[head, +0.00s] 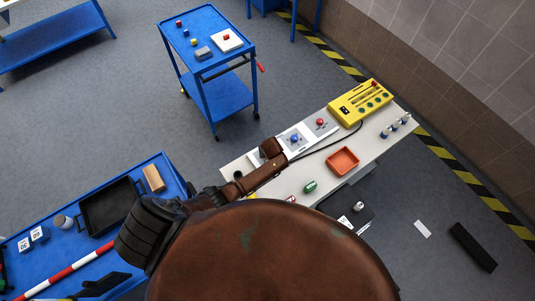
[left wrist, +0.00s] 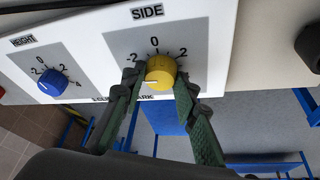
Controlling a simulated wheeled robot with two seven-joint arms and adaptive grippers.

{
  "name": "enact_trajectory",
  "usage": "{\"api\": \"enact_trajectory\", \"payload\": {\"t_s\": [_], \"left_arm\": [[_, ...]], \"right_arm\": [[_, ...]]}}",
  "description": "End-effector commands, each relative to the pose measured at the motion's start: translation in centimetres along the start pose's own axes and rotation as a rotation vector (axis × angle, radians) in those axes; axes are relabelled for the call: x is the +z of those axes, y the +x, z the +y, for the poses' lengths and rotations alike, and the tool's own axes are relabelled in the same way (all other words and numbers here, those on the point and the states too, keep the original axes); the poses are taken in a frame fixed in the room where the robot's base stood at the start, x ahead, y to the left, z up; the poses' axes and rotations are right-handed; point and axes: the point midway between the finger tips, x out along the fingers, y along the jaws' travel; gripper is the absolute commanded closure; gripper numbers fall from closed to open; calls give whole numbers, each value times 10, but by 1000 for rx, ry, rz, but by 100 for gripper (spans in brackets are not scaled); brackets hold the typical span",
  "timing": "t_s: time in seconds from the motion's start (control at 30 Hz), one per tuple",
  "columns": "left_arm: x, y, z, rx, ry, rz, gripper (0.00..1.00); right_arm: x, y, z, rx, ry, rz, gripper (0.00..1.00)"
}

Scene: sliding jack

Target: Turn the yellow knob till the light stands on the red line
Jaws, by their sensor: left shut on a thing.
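The yellow knob (left wrist: 161,67) sits on the white panel (left wrist: 98,50) under the label SIDE, with a scale from -2 through 0 to 2. A white mark shows on its lower left side. My left gripper (left wrist: 159,77) is shut on the knob, one dark green finger on each side. In the head view, my left gripper (head: 270,149) is over the near left part of the panel and hides the yellow knob. A light and a red line cannot be made out. My right gripper is not in view.
A blue knob (head: 295,138) and a red knob (head: 320,122) stand on the panel beside my gripper. A yellow box (head: 347,108) with several green buttons is at the bench's far end. An orange tray (head: 343,161) and small parts lie on the bench.

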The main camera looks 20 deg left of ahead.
Motion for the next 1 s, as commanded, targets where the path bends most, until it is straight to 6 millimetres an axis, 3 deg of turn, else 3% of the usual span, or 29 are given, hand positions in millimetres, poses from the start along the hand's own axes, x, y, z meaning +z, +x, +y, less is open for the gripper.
{"api": "enact_trajectory", "payload": {"t_s": [0.67, 0.7, 0.9, 1.0], "left_arm": [[-2, 0, 0, -24, -56, 3, 97], [-2, 0, 0, -24, -56, 3, 70], [-1, 0, 0, -23, -55, 2, 57], [-1, 0, 0, -23, -55, 1, 55]], "right_arm": [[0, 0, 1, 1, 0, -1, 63], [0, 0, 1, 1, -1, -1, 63], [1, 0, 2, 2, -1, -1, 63], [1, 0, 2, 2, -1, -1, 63]]}}
